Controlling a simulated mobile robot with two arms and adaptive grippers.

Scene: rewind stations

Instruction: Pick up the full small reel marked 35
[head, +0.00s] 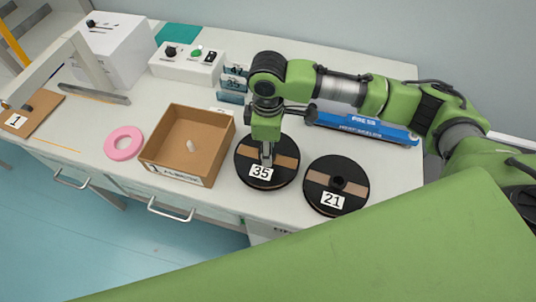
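The reel marked 35 (284,179) is a dark disc with a brown band and a white label, lying flat on the white worktop. My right gripper (267,160) points down over the middle of this reel. Its fingertips are at the reel's centre and hide the hub. Whether the fingers are open or shut on the hub is too small to tell. My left gripper is not in view.
A similar reel marked 21 (357,188) lies just right. A cardboard box (163,163) with a small pale item stands left, beside a pink ring (124,143). A blue bar (375,129) lies behind, under my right arm. A white switch box (187,66) stands at the back.

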